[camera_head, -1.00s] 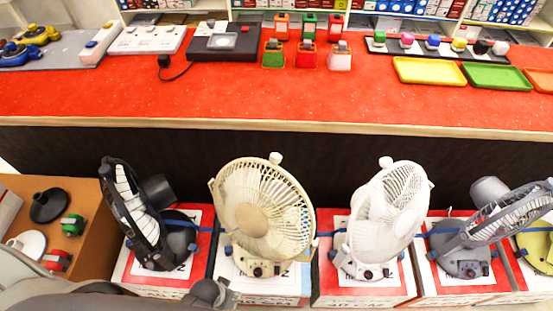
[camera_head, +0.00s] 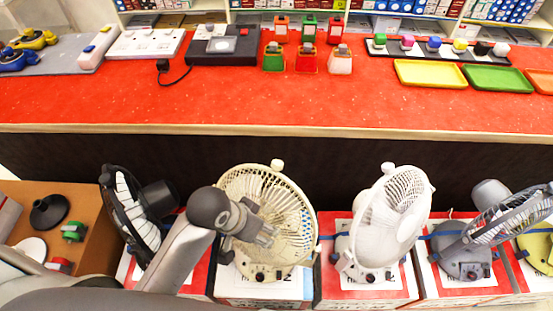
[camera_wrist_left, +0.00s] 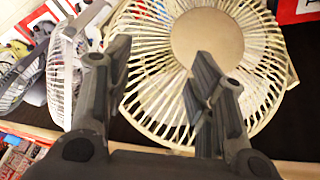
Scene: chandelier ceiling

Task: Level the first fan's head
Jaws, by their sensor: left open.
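A row of desk fans stands on boxes below the counter. The leftmost fan (camera_head: 130,212) is black, with its head turned sideways and leaning. A cream fan (camera_head: 290,200) is beside it, its round head facing up toward me. A white fan (camera_head: 392,220) and a dark grey fan (camera_head: 505,220) stand farther right. My left gripper (camera_head: 268,236) is open and empty in front of the cream fan's head, hiding its hub. In the left wrist view, the open fingers (camera_wrist_left: 162,58) are over the cream fan's cage (camera_wrist_left: 150,90); I cannot tell if they touch it.
A red counter (camera_head: 300,105) runs behind the fans, carrying switches, small coloured items and trays (camera_head: 430,72). A cardboard box (camera_head: 95,250) with loose parts is at the lower left. The fans stand close together, with narrow gaps.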

